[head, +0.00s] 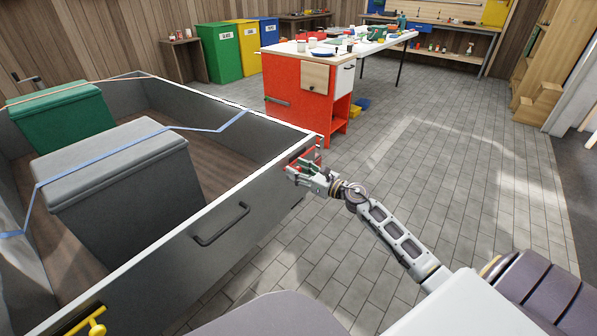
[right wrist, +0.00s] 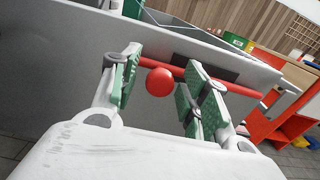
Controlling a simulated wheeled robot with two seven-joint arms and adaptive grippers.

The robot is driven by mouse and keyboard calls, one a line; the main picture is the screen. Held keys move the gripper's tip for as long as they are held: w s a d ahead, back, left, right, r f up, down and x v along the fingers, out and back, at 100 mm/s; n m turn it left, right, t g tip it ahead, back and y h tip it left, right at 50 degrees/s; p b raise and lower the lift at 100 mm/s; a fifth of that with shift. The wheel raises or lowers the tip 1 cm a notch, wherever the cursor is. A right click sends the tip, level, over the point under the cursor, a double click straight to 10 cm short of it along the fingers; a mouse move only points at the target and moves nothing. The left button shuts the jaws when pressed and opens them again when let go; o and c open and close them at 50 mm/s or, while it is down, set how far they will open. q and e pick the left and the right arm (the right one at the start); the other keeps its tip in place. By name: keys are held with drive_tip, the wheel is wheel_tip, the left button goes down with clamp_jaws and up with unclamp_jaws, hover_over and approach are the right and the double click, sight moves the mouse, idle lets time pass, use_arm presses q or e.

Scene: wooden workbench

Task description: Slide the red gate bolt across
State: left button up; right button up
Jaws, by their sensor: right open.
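The red gate bolt (right wrist: 232,84) is a round rod lying across the outer face of the grey tailgate (head: 235,205), near its right end. Its round red knob (right wrist: 160,82) sticks out toward the camera in the right wrist view. My right gripper (right wrist: 157,88) is open, with its green-padded fingers on either side of the knob. A clear gap shows between the knob and the right finger; whether the left finger touches it is unclear. In the head view the right gripper (head: 301,172) is at the gate's far corner and largely hides the bolt. My left gripper is not in view.
The grey-walled bed holds a grey box (head: 115,190) and a green box (head: 62,120) under straps. A black handle (head: 221,224) and a yellow bolt (head: 96,326) are on the gate. A red cabinet (head: 290,95) stands beyond. The tiled floor at right is open.

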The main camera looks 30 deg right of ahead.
drive_tip(key=shift+s, duration=0.15)
drive_tip(key=v, duration=1.1)
drive_tip(key=shift+s+d, duration=0.2)
drive_tip(key=shift+s, duration=0.1)
idle(0.9)
